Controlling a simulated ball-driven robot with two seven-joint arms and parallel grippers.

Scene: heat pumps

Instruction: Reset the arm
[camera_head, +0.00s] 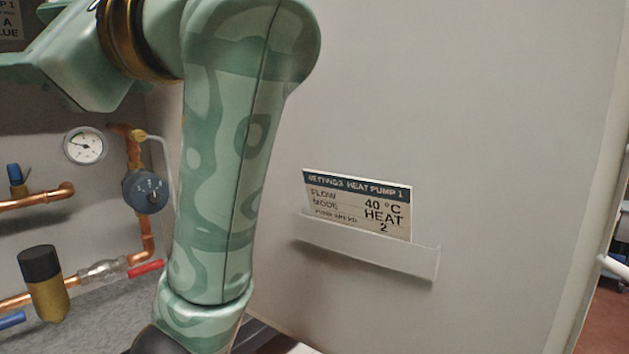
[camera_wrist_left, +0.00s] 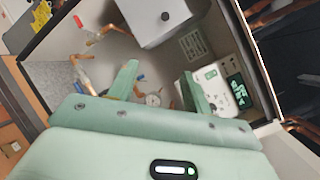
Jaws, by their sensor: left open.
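My left arm (camera_head: 222,150), green with a wavy pattern, crosses the left half of the head view from the top to the bottom edge. Its gripper is outside that view. In the left wrist view my left gripper (camera_wrist_left: 162,78) shows two green fingers spread apart, with nothing between them. Beyond the fingers lies an open cabinet with pipes and a gauge (camera_wrist_left: 153,99). My right gripper is in neither view.
A grey panel carries a settings card (camera_head: 358,204) in a holder (camera_head: 370,250). Left of my arm are a gauge (camera_head: 85,146), a blue dial (camera_head: 146,192) and copper pipes. The wrist view shows a grey box (camera_wrist_left: 155,18) and a white controller (camera_wrist_left: 222,88) with a lit display.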

